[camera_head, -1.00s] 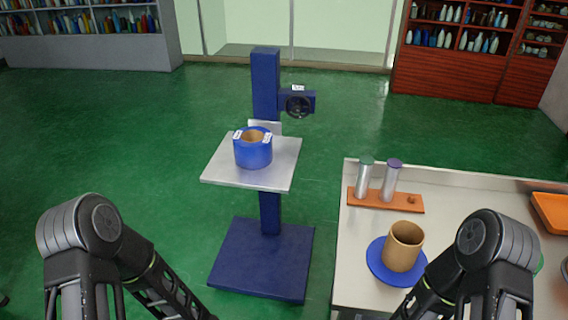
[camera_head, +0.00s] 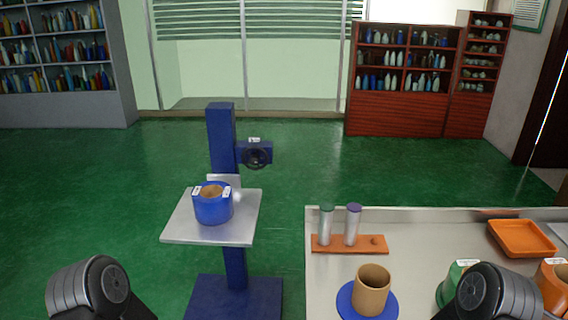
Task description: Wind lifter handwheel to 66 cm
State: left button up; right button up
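The lifter is a blue column (camera_head: 222,135) on a blue base plate (camera_head: 262,299). Its dark handwheel (camera_head: 257,155) sits on a blue box at the column's right side, near the top, under a small white label. A silver platform (camera_head: 240,233) juts out from the column and carries a blue ring-shaped part (camera_head: 213,208) with a tan inside and white labels. No height reading is legible. Both of my arms come in at the bottom corners, well apart from the handwheel. Neither gripper shows.
A steel table (camera_head: 340,218) at right holds an orange rack (camera_head: 349,244) with two silver cylinders, a tan sleeve (camera_head: 371,289) on a blue disc (camera_head: 348,302), a green part (camera_head: 455,283) and an orange tray (camera_head: 521,238). Shelves line the back. Green floor left of the lifter is clear.

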aim_at(254, 159)
jog(key=j+z, duration=0.25)
jog(key=z, duration=0.2)
jog(key=j+z, duration=0.25)
jog(key=z, duration=0.2)
jog(key=j+z, duration=0.25)
jog(key=z, duration=0.25)
jog(key=j+z, duration=0.2)
jog(key=z, duration=0.25)
jog(key=k+j+z, duration=0.25)
jog(key=k+j, duration=0.4)
jog(key=j, duration=0.3)
jog(key=k+j+z, duration=0.3)
jog(key=k+j, duration=0.4)
jog(key=j, duration=0.15)
